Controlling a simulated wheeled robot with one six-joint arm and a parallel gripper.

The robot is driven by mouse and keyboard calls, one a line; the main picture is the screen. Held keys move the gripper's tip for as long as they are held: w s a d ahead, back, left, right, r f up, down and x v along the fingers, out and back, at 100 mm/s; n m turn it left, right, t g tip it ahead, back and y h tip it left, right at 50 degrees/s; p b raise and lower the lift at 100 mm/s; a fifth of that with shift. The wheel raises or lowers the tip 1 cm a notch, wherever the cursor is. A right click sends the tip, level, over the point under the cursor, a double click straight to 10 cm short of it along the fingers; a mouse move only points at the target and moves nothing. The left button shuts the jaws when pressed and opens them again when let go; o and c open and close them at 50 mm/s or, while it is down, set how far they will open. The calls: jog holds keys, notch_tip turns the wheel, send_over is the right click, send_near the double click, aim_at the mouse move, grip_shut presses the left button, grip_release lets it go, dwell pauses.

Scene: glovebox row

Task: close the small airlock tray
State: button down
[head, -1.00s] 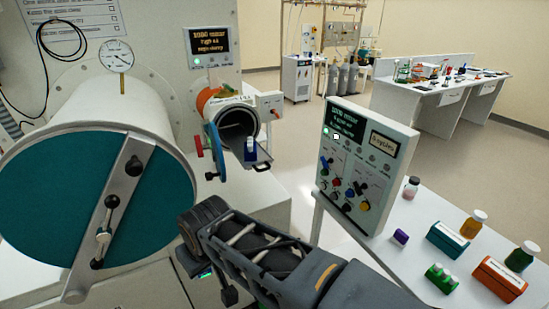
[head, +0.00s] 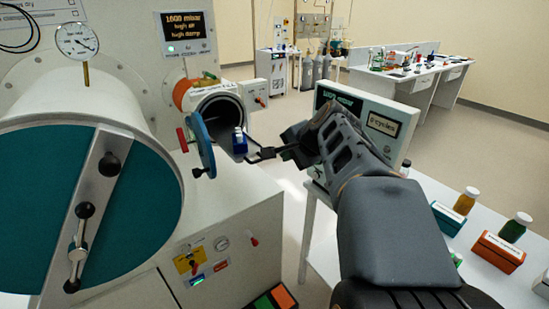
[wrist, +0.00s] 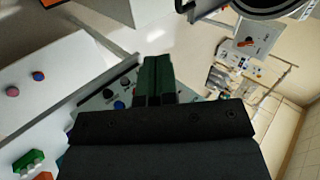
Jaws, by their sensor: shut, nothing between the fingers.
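The small airlock (head: 222,104) is a short metal tube on the glovebox wall, its round blue door (head: 199,146) swung open to the left. Its tray (head: 228,139) sticks out of the mouth with a blue, white-topped item (head: 239,142) on it. My gripper (head: 262,155) is at the right of the tray's outer end; I cannot tell whether it touches. In the wrist view my fingers (wrist: 158,80) are together and empty. The airlock's round mouth (wrist: 270,8) shows at the top right edge there.
A large airlock with a teal door (head: 130,215) fills the left. The control panel box (head: 385,118) stands behind my arm on a white table with bottles and boxes (head: 498,252). Open floor (head: 460,160) lies toward the back right.

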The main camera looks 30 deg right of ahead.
jog(key=w+f+m+p, duration=0.1)
jog(key=w+f, duration=0.4)
jog(key=w, duration=0.6)
jog(key=shift+w+d+f+p, duration=0.35)
jog(key=shift+w+f+p, duration=0.05)
jog(key=shift+p, duration=0.1)
